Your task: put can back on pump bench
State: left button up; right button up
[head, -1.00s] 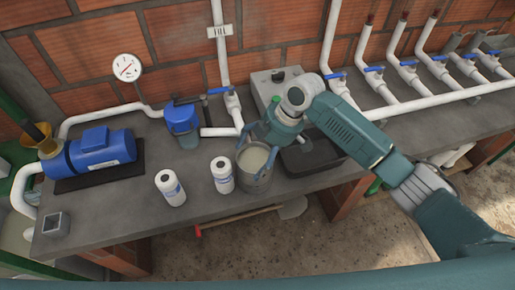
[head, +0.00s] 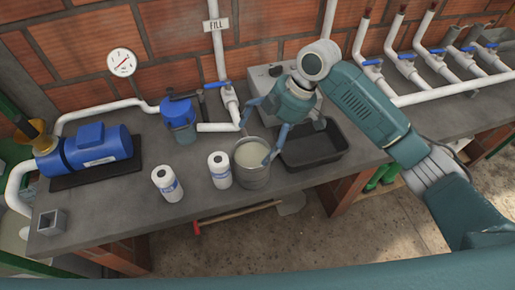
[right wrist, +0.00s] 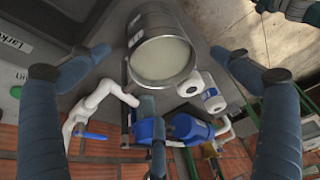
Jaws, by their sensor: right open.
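A metal can (head: 253,176) with pale contents stands upright on the grey pump bench (head: 110,207), near its front edge. It also shows in the right wrist view (right wrist: 162,52), lying between the spread fingers in the picture. My right gripper (head: 257,138) is open above and behind the can. One finger is at the can's back left and the other reaches down by its right rim; I cannot tell whether that finger touches it. The open fingers also show in the right wrist view (right wrist: 160,54). My left gripper is not in view.
A black tray (head: 318,150) is right of the can. A blue pump (head: 95,150) and a blue filter (head: 180,119) stand at the left and behind.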

jog(key=v, duration=0.5)
jog(key=shift+d+r+b, duration=0.1)
jog(key=shift+r+b, duration=0.1)
jog(key=shift+b, duration=0.15)
